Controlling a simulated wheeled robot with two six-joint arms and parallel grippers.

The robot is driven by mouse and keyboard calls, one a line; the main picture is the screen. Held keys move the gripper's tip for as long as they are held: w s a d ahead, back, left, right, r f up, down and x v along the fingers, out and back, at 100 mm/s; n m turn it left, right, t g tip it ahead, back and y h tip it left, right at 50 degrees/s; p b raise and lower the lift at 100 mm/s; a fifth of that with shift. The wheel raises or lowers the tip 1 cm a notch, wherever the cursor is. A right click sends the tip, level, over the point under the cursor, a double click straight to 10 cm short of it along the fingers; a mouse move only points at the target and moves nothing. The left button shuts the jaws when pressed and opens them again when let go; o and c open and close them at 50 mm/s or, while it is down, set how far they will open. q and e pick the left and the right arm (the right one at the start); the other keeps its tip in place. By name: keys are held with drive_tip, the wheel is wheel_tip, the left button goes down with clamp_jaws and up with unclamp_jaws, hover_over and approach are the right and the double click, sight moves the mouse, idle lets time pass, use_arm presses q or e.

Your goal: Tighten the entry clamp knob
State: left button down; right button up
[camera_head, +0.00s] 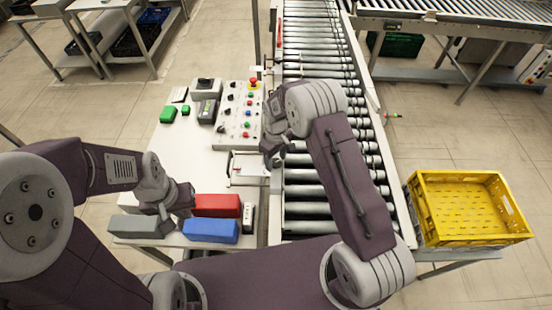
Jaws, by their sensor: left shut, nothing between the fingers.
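My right gripper (272,152) is over the left rail of the roller conveyor (309,113), beside the lower right corner of the control panel (238,131). Its fingers are small and dark here, and I cannot tell whether they are open or shut. I cannot pick out the entry clamp knob; the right gripper and wrist cover part of the rail. A pale bracket-like fixture (248,169) sits just below the panel, left of the rail. My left gripper (174,208) is shut and empty above the white table, close to the red and grey blocks.
A red block (217,205), a blue block (210,230) and a grey block (139,227) lie on the white table (180,143). A yellow crate (465,240) stands right of the conveyor. The nearby rollers carry nothing.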

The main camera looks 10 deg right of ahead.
clamp_jaws()
drive_tip(key=shift+m, duration=0.3)
drive_tip(key=m+b, duration=0.1)
drive_tip(key=m, duration=0.1)
drive_tip(key=shift+w+m, duration=0.1)
drive_tip(key=shift+m, duration=0.3)
drive_tip(key=shift+m+b, duration=0.45)
drive_tip(key=shift+m, duration=1.45)
drive_tip(key=shift+o, duration=1.2)
unclamp_jaws()
